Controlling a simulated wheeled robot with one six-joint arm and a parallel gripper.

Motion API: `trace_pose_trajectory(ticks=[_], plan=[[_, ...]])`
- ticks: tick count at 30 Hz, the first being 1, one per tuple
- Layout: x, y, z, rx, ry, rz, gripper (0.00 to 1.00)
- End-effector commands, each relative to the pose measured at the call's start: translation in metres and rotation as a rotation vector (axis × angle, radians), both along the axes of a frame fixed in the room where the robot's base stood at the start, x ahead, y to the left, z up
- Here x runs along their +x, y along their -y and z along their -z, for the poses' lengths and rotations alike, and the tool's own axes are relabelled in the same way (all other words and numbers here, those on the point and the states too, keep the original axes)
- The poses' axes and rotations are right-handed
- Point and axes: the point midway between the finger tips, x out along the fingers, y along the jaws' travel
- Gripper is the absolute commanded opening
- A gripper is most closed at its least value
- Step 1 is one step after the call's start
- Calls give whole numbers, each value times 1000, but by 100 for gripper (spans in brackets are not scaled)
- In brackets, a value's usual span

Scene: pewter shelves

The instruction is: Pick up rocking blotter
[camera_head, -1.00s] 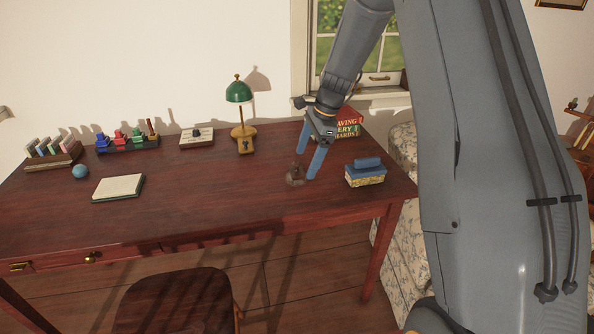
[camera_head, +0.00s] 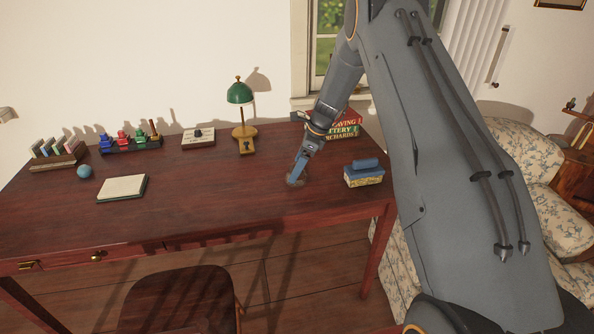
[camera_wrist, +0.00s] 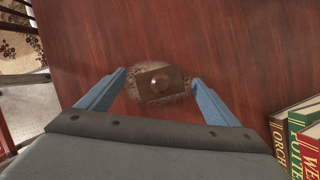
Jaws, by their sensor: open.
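My gripper (camera_wrist: 160,79) is open, with one blue finger on each side of the blotter. A small gap to each finger seems to show; I cannot tell whether either touches. In the head view my gripper (camera_head: 297,174) points down over the blotter (camera_head: 294,182), which is partly hidden by the fingers.
A green lamp (camera_head: 240,95), an open pad (camera_head: 123,187) and an ink stand (camera_head: 130,143) are farther left. The desk (camera_head: 215,200) is clear in front.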

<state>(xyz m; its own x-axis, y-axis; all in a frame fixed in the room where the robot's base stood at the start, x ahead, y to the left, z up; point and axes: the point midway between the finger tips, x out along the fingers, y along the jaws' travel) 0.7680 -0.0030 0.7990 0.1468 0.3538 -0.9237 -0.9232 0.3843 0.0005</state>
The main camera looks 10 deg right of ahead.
Motion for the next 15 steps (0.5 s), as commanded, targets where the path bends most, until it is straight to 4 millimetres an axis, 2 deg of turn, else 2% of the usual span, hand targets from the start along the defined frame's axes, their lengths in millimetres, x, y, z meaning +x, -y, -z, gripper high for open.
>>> trace_pose_trajectory(ticks=[4,11,15], plan=[[1,-4,10,0,0,-1,85],[2,-4,11,0,0,-1,85],[2,-4,11,0,0,-1,63]])
